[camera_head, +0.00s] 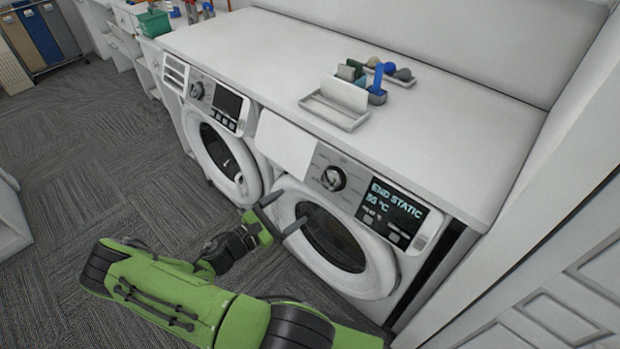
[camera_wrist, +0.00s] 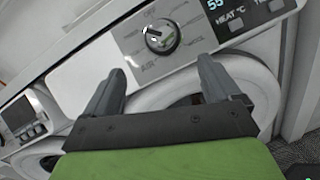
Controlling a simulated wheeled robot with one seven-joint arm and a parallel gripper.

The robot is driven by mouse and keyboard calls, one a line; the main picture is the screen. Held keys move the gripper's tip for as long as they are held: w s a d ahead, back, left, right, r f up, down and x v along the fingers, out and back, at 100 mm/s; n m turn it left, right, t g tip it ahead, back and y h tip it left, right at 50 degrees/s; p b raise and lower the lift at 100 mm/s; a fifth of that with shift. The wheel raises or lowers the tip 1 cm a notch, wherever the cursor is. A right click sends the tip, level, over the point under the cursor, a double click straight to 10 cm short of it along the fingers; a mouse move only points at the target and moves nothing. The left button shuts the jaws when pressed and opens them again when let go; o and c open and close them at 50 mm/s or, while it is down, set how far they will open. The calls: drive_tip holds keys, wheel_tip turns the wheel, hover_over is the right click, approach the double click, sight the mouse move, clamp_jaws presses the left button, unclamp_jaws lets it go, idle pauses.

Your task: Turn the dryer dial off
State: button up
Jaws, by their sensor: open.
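The dryer (camera_head: 350,285) is the right-hand white machine, with a round door and a lit display (camera_head: 391,211) reading "END STATIC" and a temperature. Its round silver dial (camera_head: 333,178) sits on a grey panel left of the display. In the wrist view the dial (camera_wrist: 162,37) shows at upper middle, beyond the fingertips and between their lines. My gripper (camera_head: 280,212) is open and empty in front of the dryer's door, below and left of the dial. Its two fingers (camera_wrist: 158,82) are spread apart and do not touch the dial.
A second white machine (camera_head: 215,130) with its own dial (camera_head: 196,90) stands to the left. The white countertop (camera_head: 420,110) above holds a tray (camera_head: 334,112) and several small items. A white panelled surface (camera_head: 560,250) stands close on the right. Carpet floor (camera_head: 90,160) is open at left.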

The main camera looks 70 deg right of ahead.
sight(327, 183)
drive_tip(key=x, duration=1.4)
drive_tip(key=shift+f, duration=0.15)
drive_tip(key=c, duration=1.1)
drive_tip(key=shift+o, duration=0.2)
